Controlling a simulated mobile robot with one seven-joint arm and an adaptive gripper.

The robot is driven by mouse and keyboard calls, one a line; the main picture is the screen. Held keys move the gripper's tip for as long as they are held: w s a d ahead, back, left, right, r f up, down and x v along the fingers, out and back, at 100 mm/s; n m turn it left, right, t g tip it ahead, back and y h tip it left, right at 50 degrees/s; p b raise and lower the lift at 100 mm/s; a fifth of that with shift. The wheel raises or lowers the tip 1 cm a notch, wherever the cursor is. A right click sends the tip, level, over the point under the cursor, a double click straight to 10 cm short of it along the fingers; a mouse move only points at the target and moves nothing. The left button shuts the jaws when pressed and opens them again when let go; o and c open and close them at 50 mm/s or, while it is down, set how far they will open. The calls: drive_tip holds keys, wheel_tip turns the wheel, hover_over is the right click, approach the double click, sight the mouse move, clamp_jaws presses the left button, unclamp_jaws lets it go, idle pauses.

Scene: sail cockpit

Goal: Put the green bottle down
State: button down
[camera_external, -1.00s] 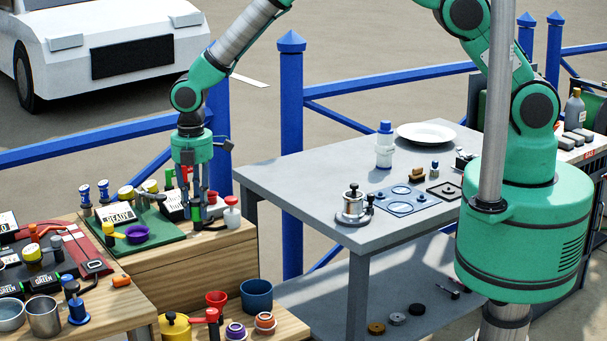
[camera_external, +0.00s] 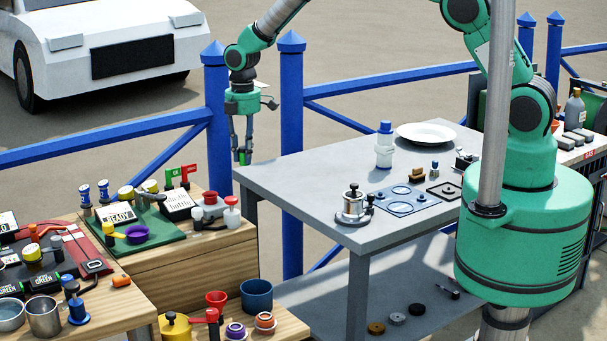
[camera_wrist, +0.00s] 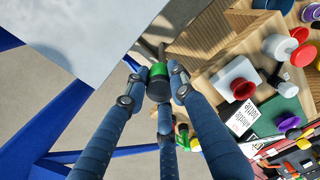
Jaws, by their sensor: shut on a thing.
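My gripper (camera_external: 241,153) hangs in the air at the far left corner of the grey table (camera_external: 300,180), with its fingers pointing down. It is shut on the green bottle (camera_wrist: 159,73), a small cylinder with a green band and dark parts. In the external view only a bit of green bottle (camera_external: 241,158) shows between the fingertips. In the wrist view the fingers (camera_wrist: 156,92) close around it, and the grey table (camera_wrist: 80,35) is at the upper left. The fingers hide part of the bottle.
A wooden bench (camera_external: 195,262) at the left holds a green mat, signs, cups and small jars. The grey table carries a white plate (camera_external: 426,134), a blue-capped white bottle (camera_external: 384,148) and a metal pot (camera_external: 353,204). Its near left area is bare. Blue railings (camera_external: 290,150) stand behind.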

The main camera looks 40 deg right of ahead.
drive_tip(key=w+d+r+m, duration=0.15)
drive_tip(key=w+d, duration=0.25)
drive_tip(key=d, duration=0.8)
drive_tip(key=w+d+m, duration=0.3)
drive_tip(key=d, duration=0.9)
drive_tip(key=m+b, duration=0.2)
drive_tip(key=m, duration=0.2)
hover_over(361, 151)
drive_tip(key=shift+w+d+r, duration=0.15)
drive_tip(key=shift+r, duration=0.2)
drive_tip(key=shift+f, duration=0.15)
drive_tip(key=shift+f, duration=3)
drive_tip(key=shift+f, duration=1.85)
drive_tip(key=shift+f+b, duration=0.15)
drive_tip(key=shift+b, duration=0.15)
